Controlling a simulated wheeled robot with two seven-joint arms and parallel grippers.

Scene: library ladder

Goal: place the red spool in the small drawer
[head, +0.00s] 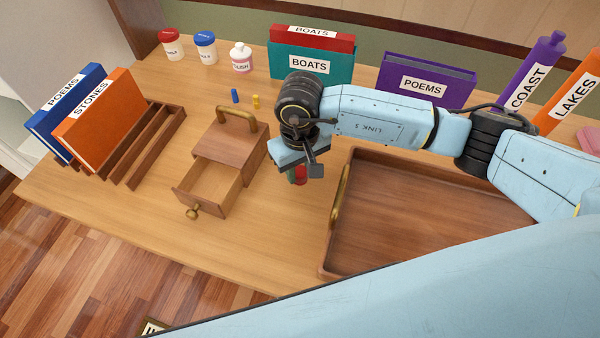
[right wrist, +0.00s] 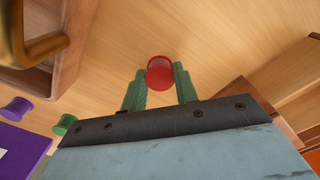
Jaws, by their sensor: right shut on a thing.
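The red spool (right wrist: 160,72) is held between the green fingers of my right gripper (right wrist: 158,88) in the right wrist view. In the head view the gripper (head: 299,174) is shut on the spool (head: 302,178), which is partly hidden by the wrist. The gripper is over the table, between the small drawer unit and the large tray. The small drawer (head: 207,187) is pulled out toward the front left of its wooden box (head: 232,141), and its visible floor is bare. My left gripper is not in view.
A large wooden tray (head: 430,254) with a brass handle (head: 340,197) lies right of the gripper. Books in a rack (head: 150,143) stand left.

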